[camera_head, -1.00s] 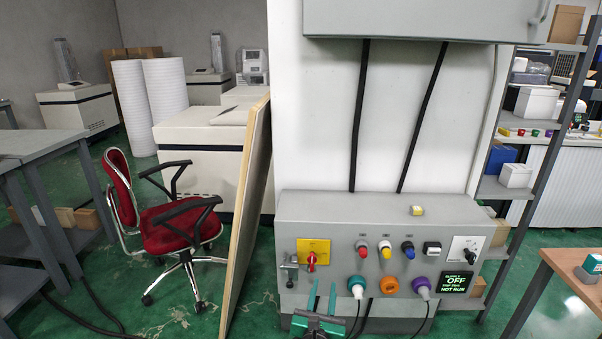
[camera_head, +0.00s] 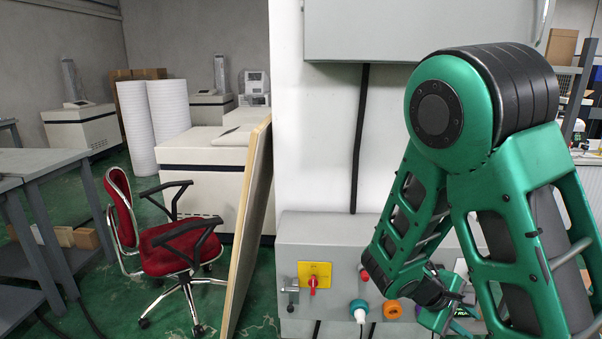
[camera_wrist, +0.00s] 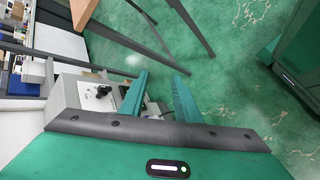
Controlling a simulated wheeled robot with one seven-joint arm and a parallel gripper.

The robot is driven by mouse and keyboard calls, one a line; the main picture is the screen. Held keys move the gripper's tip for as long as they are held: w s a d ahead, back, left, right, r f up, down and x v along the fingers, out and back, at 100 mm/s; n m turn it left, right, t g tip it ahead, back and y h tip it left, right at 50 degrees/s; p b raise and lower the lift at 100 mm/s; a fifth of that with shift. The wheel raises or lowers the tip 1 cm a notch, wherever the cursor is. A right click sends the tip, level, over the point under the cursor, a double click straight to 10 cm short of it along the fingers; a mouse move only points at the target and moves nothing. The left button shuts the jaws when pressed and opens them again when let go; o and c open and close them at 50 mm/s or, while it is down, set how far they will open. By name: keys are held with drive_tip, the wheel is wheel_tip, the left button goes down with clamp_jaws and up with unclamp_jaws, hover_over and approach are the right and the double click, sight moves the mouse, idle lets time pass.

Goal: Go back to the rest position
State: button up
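My gripper shows in the wrist view (camera_wrist: 160,92), with its two green fingers apart and nothing between them. Beyond the fingers are the green floor and the end of the grey control box, with a black switch on a white plate. In the head view my green arm is folded up large on the right and hides the right part of the control box (camera_head: 322,238). The red switch on its yellow plate (camera_head: 314,268), a teal plug (camera_head: 359,309) and an orange socket (camera_head: 392,309) show on the box front. The fingertips cannot be made out in the head view.
A wooden board (camera_head: 246,225) leans left of the control box. A red chair (camera_head: 165,245) stands beside it, with grey tables (camera_head: 40,163) at the far left. A grey cabinet (camera_head: 380,30) hangs above the box. Table legs (camera_wrist: 190,25) stand on open green floor in the wrist view.

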drive_tip(key=s+r+m+y, duration=0.3)
drive_tip(key=s+r+m, duration=0.1)
drive_tip(key=s, duration=0.3)
drive_tip(key=s+d+r+m+y, duration=0.1)
drive_tip(key=s+r+m+y, duration=0.2)
drive_tip(key=s+r+m, duration=0.2)
drive_tip(key=s+r+m+g+y, duration=0.1)
drive_tip(key=s+r+m+y, duration=0.2)
drive_tip(key=s, duration=0.7)
drive_tip(key=shift+s+d+r+m+y, duration=0.25)
drive_tip(key=shift+r+m+y, duration=0.05)
drive_tip(key=shift+r+m, duration=0.6)
drive_tip(key=shift+w+f, duration=0.25)
drive_tip(key=shift+w, duration=0.4)
